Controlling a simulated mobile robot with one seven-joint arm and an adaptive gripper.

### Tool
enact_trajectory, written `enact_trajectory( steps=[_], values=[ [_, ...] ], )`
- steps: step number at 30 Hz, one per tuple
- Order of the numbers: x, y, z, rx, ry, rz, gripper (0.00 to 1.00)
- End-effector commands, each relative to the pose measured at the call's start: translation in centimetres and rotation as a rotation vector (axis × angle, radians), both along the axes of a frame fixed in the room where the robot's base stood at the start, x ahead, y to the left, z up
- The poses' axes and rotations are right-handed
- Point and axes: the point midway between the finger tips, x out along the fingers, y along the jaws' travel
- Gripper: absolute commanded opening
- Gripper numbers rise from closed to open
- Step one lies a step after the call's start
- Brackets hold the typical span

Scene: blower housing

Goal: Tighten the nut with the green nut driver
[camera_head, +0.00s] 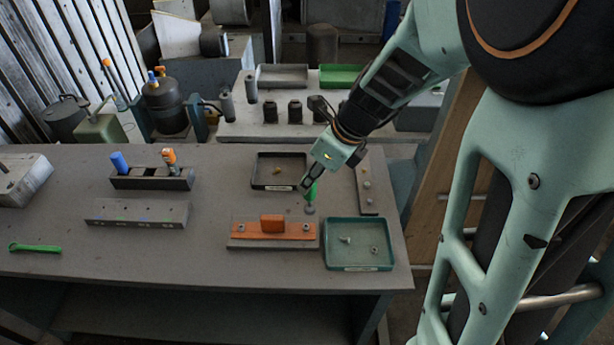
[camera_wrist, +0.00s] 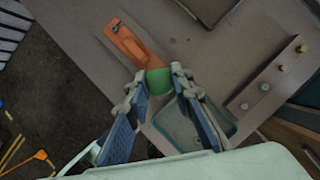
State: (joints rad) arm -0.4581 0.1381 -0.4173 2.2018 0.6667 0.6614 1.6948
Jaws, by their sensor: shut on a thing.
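My gripper (camera_head: 308,184) is shut on the green nut driver (camera_head: 313,193), which it holds with the tip down near the table. In the wrist view the driver's green handle (camera_wrist: 158,82) sits between the two fingertips. The driver's lower end shows as a grey tip behind the orange part's right end; I cannot tell if it touches the table. The orange part (camera_head: 272,222) lies on a grey base, with a small nut (camera_head: 242,227) at its left end and another (camera_head: 306,228) at its right end. The orange part (camera_wrist: 128,42) is beyond the handle in the wrist view.
A green tray (camera_head: 330,264) with small metal pieces stands right of the orange part. A dark tray (camera_head: 256,178) with a brass piece is behind. A strip with several studs (camera_head: 366,178) is at right. A tool rack (camera_head: 152,184) and green wrench (camera_head: 36,248) are left.

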Motion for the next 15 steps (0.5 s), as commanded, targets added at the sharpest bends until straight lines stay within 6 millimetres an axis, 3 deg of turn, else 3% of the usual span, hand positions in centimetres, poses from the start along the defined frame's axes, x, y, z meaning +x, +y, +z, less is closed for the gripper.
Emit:
enact_trajectory(
  steps=[6, 15],
  values=[
    [-0.43, 0.81, 0.71, 0.0, -0.003, -0.187, 0.0],
    [-0.54, 0.96, 0.76, 0.0, -0.001, -0.268, 0.0]
  ],
)
